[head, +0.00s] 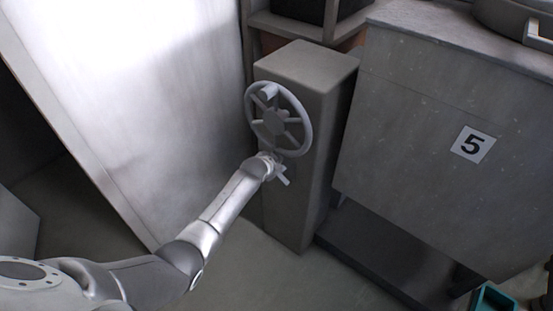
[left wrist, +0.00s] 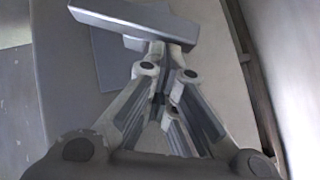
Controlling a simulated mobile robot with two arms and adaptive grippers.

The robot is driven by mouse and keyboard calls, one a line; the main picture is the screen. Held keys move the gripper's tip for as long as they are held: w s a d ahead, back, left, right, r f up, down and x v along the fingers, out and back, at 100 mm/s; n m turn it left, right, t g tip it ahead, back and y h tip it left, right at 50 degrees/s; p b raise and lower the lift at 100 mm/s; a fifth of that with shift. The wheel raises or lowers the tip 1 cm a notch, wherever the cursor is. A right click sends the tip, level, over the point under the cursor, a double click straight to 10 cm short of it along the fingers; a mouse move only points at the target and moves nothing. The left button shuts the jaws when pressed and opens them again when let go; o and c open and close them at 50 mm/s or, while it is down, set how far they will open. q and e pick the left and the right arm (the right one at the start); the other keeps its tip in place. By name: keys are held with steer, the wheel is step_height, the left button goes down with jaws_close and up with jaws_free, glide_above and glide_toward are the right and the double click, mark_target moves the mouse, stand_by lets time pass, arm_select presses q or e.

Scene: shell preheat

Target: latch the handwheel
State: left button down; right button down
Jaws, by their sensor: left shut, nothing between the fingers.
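The grey spoked handwheel (head: 306,112) is mounted on the front of a grey pedestal box (head: 312,66). A knob (head: 267,91) sits at its upper left rim. A small light lever (head: 282,178) shows just below the wheel. A light grey bar (left wrist: 120,24), probably this lever, crosses the top of the left wrist view before a darker plate (left wrist: 106,62). My left gripper (head: 274,166) is just under the wheel at the lever. It is shut and empty, its fingertips (left wrist: 168,52) close to the bar; I cannot tell whether they touch. My right gripper is not seen.
A large pale panel (head: 150,100) stands left of the pedestal. A grey cabinet marked 5 (head: 410,130) stands close on the right, with a dark low ledge (head: 365,255) below it. A teal container (head: 492,299) is at the bottom right. Floor (head: 265,275) is clear in front.

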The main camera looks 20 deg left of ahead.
arm_select(q)
steer(key=shift+a+f+h, duration=0.15)
steer(key=shift+a+h, duration=0.15)
steer(key=shift+a, duration=0.15)
steer(key=shift+w+a+f+n+g+h, duration=0.15)
steer(key=shift+a+n+g+h, duration=0.15)
steer(key=shift+n, duration=0.1)
steer(key=shift+w+a+f+b, duration=0.15)
steer(key=shift+a+b, duration=0.15)
steer(key=shift+b, duration=0.15)
steer(key=shift+a, duration=0.2)
steer(key=v, duration=1.1)
steer(key=shift+s+r, duration=0.25)
steer(key=shift+r, duration=0.1)
steer(key=shift+f, duration=0.1)
